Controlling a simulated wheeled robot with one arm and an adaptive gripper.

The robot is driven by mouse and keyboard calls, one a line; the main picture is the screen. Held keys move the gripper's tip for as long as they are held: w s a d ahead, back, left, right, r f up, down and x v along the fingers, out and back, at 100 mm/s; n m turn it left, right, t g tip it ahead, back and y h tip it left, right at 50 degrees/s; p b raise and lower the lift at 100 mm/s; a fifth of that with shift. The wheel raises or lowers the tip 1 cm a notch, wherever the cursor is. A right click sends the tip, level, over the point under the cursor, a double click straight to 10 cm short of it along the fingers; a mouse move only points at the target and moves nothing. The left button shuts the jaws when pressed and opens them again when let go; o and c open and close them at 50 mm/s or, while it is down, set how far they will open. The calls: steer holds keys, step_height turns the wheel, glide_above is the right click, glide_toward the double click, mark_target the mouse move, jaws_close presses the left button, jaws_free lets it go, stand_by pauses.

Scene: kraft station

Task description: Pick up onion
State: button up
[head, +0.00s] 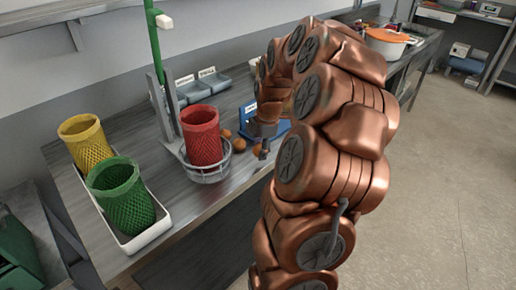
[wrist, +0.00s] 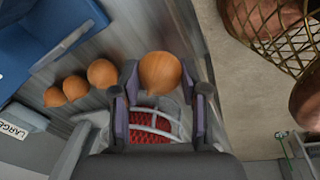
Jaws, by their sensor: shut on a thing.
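A round orange-brown onion (wrist: 160,72) sits between the two fingertips of my gripper (wrist: 163,88) in the wrist view. My gripper is shut on it. In the head view the held onion (head: 257,151) shows small beside the dark fingers, partly hidden by them. I cannot tell clearly whether it is clear of the table. Other onions (wrist: 102,73) lie in a row on the grey table to the left in the wrist view. In the head view, onions (head: 238,145) show between the red basket and my gripper.
A red mesh basket (head: 202,137) stands in a grey wire ring left of my gripper. Green (head: 124,197) and yellow (head: 85,143) mesh baskets stand in a white tray (head: 150,232). A blue object (head: 249,112) is behind my gripper. An orange-lidded pot (head: 388,38) stands farther back.

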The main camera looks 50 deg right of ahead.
steer(key=s+a+r+b, duration=0.1)
steer(key=s+a+b, duration=0.3)
steer(key=s, duration=0.9)
steer(key=shift+a+r, duration=0.2)
steer(key=shift+a, duration=0.2)
steer(key=shift+s, duration=0.1)
